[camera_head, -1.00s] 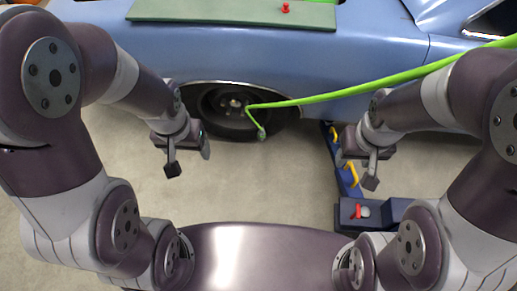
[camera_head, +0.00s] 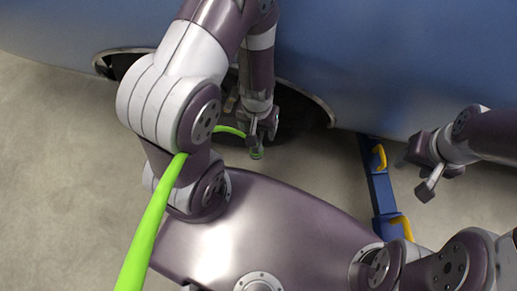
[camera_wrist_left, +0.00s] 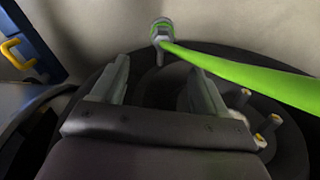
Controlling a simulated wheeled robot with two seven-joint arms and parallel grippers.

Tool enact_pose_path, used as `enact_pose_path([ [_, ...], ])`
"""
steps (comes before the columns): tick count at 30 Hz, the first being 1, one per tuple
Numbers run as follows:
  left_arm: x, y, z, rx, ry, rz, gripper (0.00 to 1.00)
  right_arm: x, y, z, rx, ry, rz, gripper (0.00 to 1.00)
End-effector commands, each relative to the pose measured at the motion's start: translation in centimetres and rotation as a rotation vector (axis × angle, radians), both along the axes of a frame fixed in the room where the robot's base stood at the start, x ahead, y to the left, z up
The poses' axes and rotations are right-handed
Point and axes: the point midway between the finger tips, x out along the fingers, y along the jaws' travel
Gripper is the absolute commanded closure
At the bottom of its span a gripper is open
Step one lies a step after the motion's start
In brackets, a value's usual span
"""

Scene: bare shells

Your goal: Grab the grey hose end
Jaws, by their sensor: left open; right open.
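The grey hose end (camera_wrist_left: 162,30) shows in the left wrist view, at the tip of the bright green hose (camera_wrist_left: 245,78). It lies beyond the fingertips, roughly in line with the gap between them. My left gripper (camera_wrist_left: 160,72) is open and empty. The hose (camera_head: 155,220) runs up from the lower left and is partly hidden behind my left arm. My right gripper (camera_head: 415,177) is open and empty at the right, away from the hose.
The blue car body (camera_head: 400,60) fills the top, with a dark wheel (camera_wrist_left: 150,95) close behind my left gripper. A blue jack or lift with yellow handles (camera_head: 381,190) stands on the floor between my grippers. The floor at the left is clear.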

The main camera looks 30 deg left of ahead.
Motion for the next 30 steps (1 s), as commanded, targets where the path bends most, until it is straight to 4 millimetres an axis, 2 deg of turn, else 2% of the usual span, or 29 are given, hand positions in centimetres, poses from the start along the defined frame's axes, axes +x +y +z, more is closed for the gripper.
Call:
enact_pose_path([
  [1, -0.1, 0.0, -2.1, 0.0, 0.001, 0.0, 0.26, 0.0, 0.0, -1.9, 0.0, 0.0, 0.0, 0.49],
  [4, 0.0, 0.0, -4.7, 0.0, 0.001, -0.001, 0.26, 0.0, 0.0, -4.1, 0.0, 0.001, 0.0, 0.49],
  [11, -0.1, 0.1, -7.4, 0.0, 0.0, -0.001, 0.26, 0.0, 0.0, -6.5, 0.0, 0.001, 0.0, 0.49],
  [16, -0.3, 0.2, -10.8, 0.0, 0.0, -0.001, 0.26, 0.0, 0.0, -9.9, 0.0, 0.001, 0.0, 0.49],
  [18, -0.3, 0.2, -11.2, 0.0, -0.001, -0.001, 0.26, 0.0, 0.0, -10.2, 0.0, 0.001, 0.0, 0.49],
  [23, -0.3, 0.2, -10.7, 0.0, 0.0, -0.001, 0.26, 0.0, 0.0, -9.7, 0.0, 0.001, 0.0, 0.49],
  [24, -0.3, 0.2, -10.7, 0.0, 0.0, -0.001, 0.29, 0.0, 0.0, -9.7, 0.0, 0.001, 0.0, 0.49],
  [30, -0.3, 0.2, -10.7, 0.0, 0.0, -0.001, 0.91, 0.0, 0.0, -9.7, 0.0, 0.001, 0.0, 0.49],
])
